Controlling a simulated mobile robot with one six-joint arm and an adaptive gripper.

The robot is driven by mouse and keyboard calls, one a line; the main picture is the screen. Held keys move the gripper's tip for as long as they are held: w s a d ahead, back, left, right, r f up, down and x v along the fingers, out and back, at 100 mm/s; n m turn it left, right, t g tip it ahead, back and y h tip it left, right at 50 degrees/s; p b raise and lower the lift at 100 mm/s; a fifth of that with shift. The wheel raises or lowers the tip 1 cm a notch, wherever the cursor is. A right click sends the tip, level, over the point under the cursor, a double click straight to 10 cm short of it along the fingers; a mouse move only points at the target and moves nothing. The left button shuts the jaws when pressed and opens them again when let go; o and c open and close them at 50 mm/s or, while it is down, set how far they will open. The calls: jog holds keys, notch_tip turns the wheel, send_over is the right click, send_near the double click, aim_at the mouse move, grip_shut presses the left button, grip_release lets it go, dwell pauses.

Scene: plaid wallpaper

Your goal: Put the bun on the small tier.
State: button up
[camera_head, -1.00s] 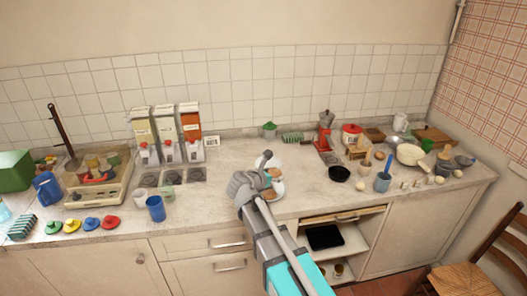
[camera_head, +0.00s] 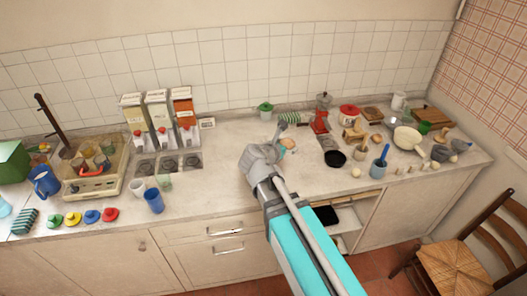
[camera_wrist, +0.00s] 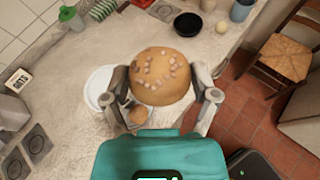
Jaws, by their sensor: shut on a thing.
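In the wrist view the bun (camera_wrist: 160,72), round and golden with pale bits on top, sits between the two fingers of my gripper (camera_wrist: 162,88). My gripper is shut on it and holds it over the counter. Behind and below it is a white round plate or tier (camera_wrist: 97,84), partly covered by the bun and a finger. A smaller brown round thing (camera_wrist: 137,113) shows under the bun, close to this white dish. I cannot tell which tier is the small one. In the head view my arm hides most of this spot.
The counter (camera_head: 225,180) is bare left of my arm. A black pan (camera_head: 334,158), a blue-grey crock (camera_head: 378,168) and a red coffee maker (camera_head: 321,115) stand to the right. A blue cup (camera_head: 154,201) and dispensers (camera_head: 159,120) stand to the left. A chair (camera_head: 460,262) is at the lower right.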

jog(key=shift+w+a, duration=0.1)
jog(key=shift+a, duration=0.1)
jog(key=shift+w+a+f+b, duration=0.35)
jog(key=shift+w, duration=0.05)
jog(key=w+a+f+b, duration=0.2)
jog(key=w, duration=0.1)
jog(key=w+a+f+b, duration=0.2)
jog(key=w+f+b, duration=0.1)
jog(key=w+a+f+b, duration=0.2)
jog(key=w, duration=0.1)
jog(key=shift+w+f+b, duration=0.25)
jog(key=shift+f+b, duration=0.15)
jog(key=shift+w+a+f+b, duration=0.2)
jog(key=shift+w+f+b, duration=0.05)
jog(key=shift+f+b, duration=0.05)
jog(key=shift+w+a+f+b, duration=0.25)
jog(key=shift+w+f+b, duration=0.15)
jog(key=shift+f+b, duration=1.6)
jog(key=shift+f, duration=0.15)
